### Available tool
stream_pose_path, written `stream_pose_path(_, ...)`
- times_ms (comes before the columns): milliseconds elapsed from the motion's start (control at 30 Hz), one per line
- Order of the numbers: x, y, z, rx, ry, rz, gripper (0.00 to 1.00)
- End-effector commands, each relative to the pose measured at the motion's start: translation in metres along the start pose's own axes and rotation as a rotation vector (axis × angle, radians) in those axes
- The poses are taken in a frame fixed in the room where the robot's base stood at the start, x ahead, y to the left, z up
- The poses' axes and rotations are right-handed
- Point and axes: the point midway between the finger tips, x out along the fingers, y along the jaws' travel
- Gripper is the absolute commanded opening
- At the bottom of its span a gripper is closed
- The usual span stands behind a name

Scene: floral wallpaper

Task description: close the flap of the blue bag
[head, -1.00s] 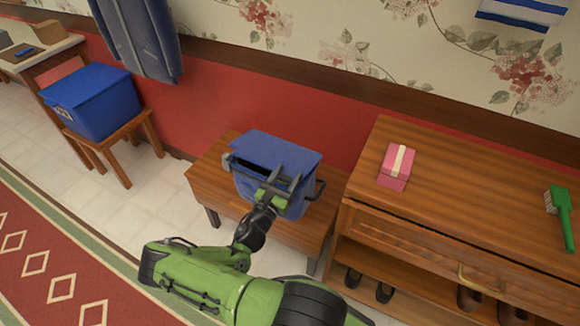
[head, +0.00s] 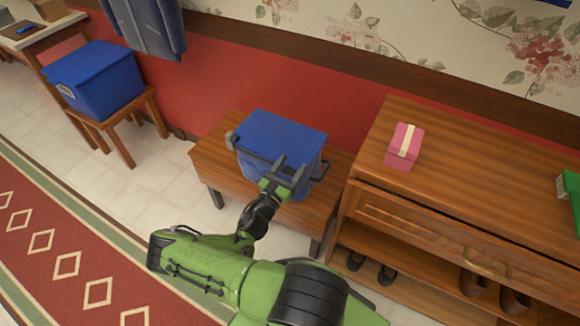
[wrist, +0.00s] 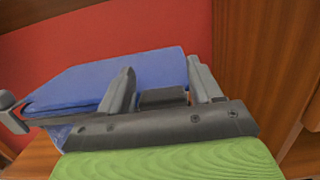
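The blue bag (head: 300,181) stands on a low wooden bench. Its flap (head: 284,135) lies nearly level over the top in the head view. In the wrist view the flap (wrist: 95,80) spans the area behind my fingers, with a thin dark line under its left front edge. My gripper (head: 280,178) is at the bag's front side, by the flap's front edge. In the wrist view its two grey fingers (wrist: 160,85) are apart, with a dark block between them. I cannot tell whether they touch the flap, or whether it is fully down.
The low bench (head: 222,167) has bare wood left of the bag. A wooden cabinet (head: 450,180) stands close on the right, with a pink box (head: 405,141) on top. A blue bin (head: 95,80) sits on a stool at the left. The red wall is behind.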

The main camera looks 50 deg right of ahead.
Motion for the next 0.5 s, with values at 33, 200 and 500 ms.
stream_pose_path(33,0.0,0.0,0.001,-0.001,-0.002,0.0,0.72)
stream_pose_path(200,0.0,0.0,0.002,-0.002,-0.005,0.001,0.79)
stream_pose_path(500,-0.021,0.002,0.003,-0.005,-0.006,0.005,0.79)
